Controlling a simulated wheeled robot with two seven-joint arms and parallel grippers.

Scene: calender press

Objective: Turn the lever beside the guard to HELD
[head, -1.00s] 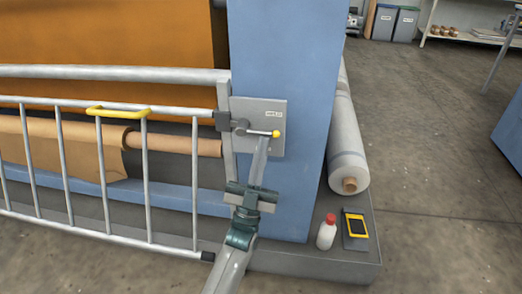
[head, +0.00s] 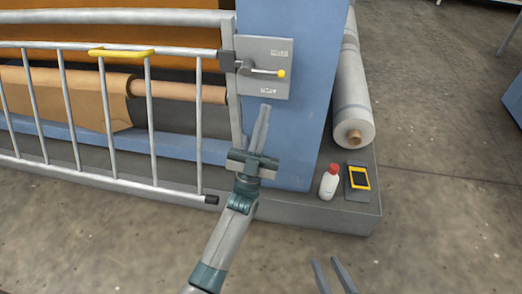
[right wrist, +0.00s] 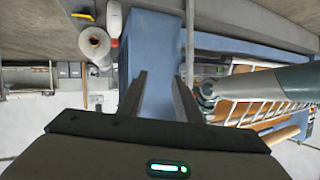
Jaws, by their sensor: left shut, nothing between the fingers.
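The guard (head: 122,118) is a barred grey gate with a yellow handle (head: 121,53). My left gripper (head: 265,106) is shut and empty, just below the plate and apart from the lever. My right gripper (head: 331,262) is open and empty at the bottom edge; its spread fingers show in the right wrist view (right wrist: 160,78).
Floor at right is clear.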

